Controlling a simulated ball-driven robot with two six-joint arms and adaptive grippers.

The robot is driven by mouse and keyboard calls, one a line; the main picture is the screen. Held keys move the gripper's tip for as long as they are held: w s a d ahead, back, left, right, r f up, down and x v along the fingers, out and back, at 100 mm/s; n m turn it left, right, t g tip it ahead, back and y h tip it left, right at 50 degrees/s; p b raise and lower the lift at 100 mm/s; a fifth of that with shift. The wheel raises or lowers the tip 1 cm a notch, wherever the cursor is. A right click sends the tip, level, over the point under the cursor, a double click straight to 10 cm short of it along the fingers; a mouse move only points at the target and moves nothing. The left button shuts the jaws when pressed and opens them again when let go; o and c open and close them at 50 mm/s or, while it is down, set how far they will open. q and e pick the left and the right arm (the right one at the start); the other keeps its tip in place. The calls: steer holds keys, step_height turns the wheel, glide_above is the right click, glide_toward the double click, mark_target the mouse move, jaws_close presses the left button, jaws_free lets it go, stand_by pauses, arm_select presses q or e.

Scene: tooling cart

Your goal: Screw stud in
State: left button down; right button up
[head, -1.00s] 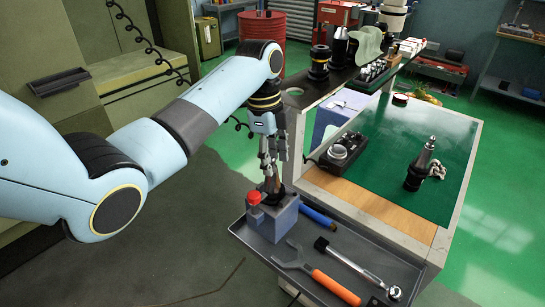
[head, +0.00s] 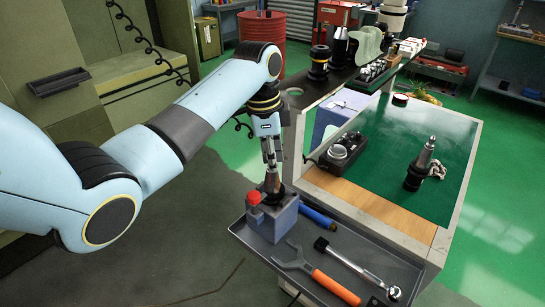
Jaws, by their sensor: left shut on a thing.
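A metal tool-holder cone (head: 272,184) stands upright in a blue-grey block fixture (head: 272,222) with a red knob (head: 253,197), on the cart's front tray. My left gripper (head: 271,164) points straight down over the cone, its fingers shut at the cone's narrow top. The stud is too small and too covered by the fingers to make out; I cannot tell how deep it sits. My right gripper is out of view.
The grey tray (head: 250,237) also holds an orange-handled wrench (head: 318,276), a ratchet (head: 355,266) and a blue tube (head: 318,217). A second tool holder (head: 416,172) and a dark control box (head: 343,150) stand on the green cart top (head: 400,135).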

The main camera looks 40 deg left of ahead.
arm_select(q)
steer(key=m, duration=0.4)
steer(key=shift+m, duration=0.3)
steer(key=shift+m+g, duration=0.3)
steer(key=shift+m, duration=0.4)
steer(key=shift+m, duration=1.1)
steer(key=m, duration=0.3)
steer(key=shift+m+g, duration=0.4)
